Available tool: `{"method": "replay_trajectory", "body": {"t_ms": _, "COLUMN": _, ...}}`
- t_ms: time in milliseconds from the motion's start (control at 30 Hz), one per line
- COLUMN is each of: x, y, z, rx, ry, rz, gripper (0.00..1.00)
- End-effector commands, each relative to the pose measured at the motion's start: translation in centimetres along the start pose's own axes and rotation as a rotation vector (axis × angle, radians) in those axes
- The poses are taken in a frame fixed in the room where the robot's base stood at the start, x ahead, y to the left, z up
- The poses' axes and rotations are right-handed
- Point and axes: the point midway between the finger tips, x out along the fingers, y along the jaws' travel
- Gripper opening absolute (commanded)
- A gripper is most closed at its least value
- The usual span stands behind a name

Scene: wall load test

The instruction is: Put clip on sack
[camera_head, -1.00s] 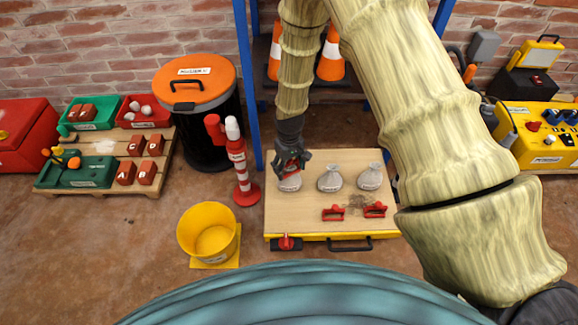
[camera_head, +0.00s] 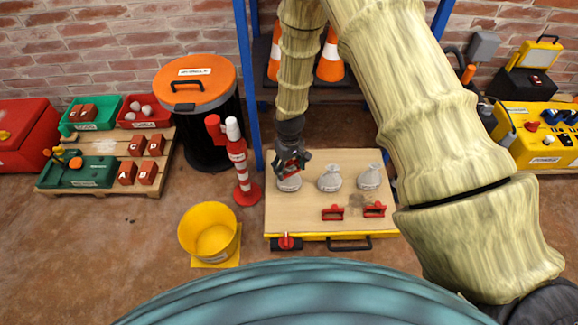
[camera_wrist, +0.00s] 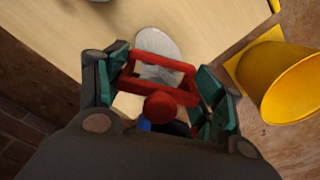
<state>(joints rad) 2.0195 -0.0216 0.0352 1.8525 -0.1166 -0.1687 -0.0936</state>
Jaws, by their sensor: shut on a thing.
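My gripper (camera_head: 291,163) is shut on a red clip (camera_wrist: 160,78), seen between its fingers in the wrist view. The gripper is over the leftmost grey sack (camera_head: 288,184) on the wooden table top. In the wrist view that sack (camera_wrist: 158,42) shows pale behind and through the clip's frame. I cannot tell whether the clip touches the sack's neck. Two more grey sacks stand upright to the right, a middle one (camera_head: 330,179) and a right one (camera_head: 370,177). Two other red clips, a left one (camera_head: 333,212) and a right one (camera_head: 374,209), lie in front of them.
The table (camera_head: 300,224) has a yellow edge, a red knob (camera_head: 286,243) and a black handle (camera_head: 349,242) at its front. A yellow bucket (camera_head: 209,232) stands at the left, with a red-and-white post (camera_head: 240,165) behind it. Blue uprights (camera_head: 247,90) rise behind the table.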

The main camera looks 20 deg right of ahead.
Motion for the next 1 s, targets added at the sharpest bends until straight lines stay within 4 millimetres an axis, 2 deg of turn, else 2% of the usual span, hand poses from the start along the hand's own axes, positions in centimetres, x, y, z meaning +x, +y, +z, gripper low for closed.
{"method": "replay_trajectory", "body": {"t_ms": 233, "x": 0.02, "y": 0.00, "z": 0.00, "rx": 0.000, "ry": 0.000, "rz": 0.000, "gripper": 0.51}}
{"method": "replay_trajectory", "body": {"t_ms": 267, "x": 0.02, "y": 0.00, "z": 0.00, "rx": 0.000, "ry": 0.000, "rz": 0.000, "gripper": 0.73}}
{"method": "replay_trajectory", "body": {"t_ms": 367, "x": 0.02, "y": 0.00, "z": 0.00, "rx": 0.000, "ry": 0.000, "rz": 0.000, "gripper": 0.91}}
{"method": "replay_trajectory", "body": {"t_ms": 633, "x": 0.02, "y": -0.01, "z": 0.00, "rx": 0.000, "ry": 0.000, "rz": 0.000, "gripper": 0.92}}
{"method": "replay_trajectory", "body": {"t_ms": 700, "x": 0.02, "y": -0.01, "z": 0.00, "rx": 0.000, "ry": 0.000, "rz": 0.000, "gripper": 1.00}}
{"method": "replay_trajectory", "body": {"t_ms": 1000, "x": 0.02, "y": -0.01, "z": 0.00, "rx": 0.000, "ry": 0.000, "rz": 0.000, "gripper": 1.00}}
